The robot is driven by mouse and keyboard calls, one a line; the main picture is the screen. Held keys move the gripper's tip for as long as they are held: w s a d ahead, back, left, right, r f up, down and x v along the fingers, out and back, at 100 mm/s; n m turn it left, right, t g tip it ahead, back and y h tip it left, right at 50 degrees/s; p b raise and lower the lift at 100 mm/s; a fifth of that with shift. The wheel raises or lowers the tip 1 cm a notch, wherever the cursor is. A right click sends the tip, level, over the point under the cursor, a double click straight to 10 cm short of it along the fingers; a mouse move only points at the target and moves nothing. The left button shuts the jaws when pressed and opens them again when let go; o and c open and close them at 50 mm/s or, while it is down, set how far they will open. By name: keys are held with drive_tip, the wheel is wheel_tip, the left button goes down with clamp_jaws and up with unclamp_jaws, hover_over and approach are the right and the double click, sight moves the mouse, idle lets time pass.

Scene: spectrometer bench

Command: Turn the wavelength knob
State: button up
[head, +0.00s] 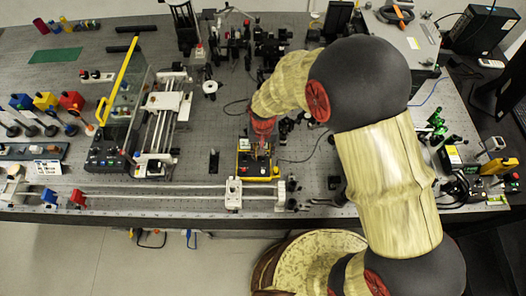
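A small box with a yellow edge and a dark top (258,172) sits on the optical bench near the middle of the head view. Small red and light parts show on its top, too small to tell which one is the wavelength knob. My gripper (261,152) points down at the back part of this box, at the end of my arm. It covers part of the box. I cannot tell whether its fingers touch anything or whether they are open or shut.
A long rail (150,193) with a white carrier (233,193) runs along the bench's front edge. A linear stage (168,110) and a yellow-framed panel (118,85) stand at left. Optical mounts (235,48) crowd the back. Some bare bench (205,135) lies left of the box.

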sight(266, 164)
wheel_tip(266, 164, up, 12)
idle(0.6)
idle(0.4)
drive_tip(key=s+d+r+t+b, duration=0.2)
drive_tip(key=s+d+r+b, duration=0.3)
drive_tip(key=d, duration=0.5)
drive_tip(key=s+d+r+t+b, duration=0.3)
drive_tip(key=s+d+r+b, duration=0.2)
drive_tip(key=s+d, duration=0.5)
wheel_tip(266, 164, up, 2)
drive_tip(key=shift+s+d+r+t, duration=0.1)
drive_tip(key=shift+s+d+t, duration=0.2)
drive_tip(key=shift+d, duration=0.45)
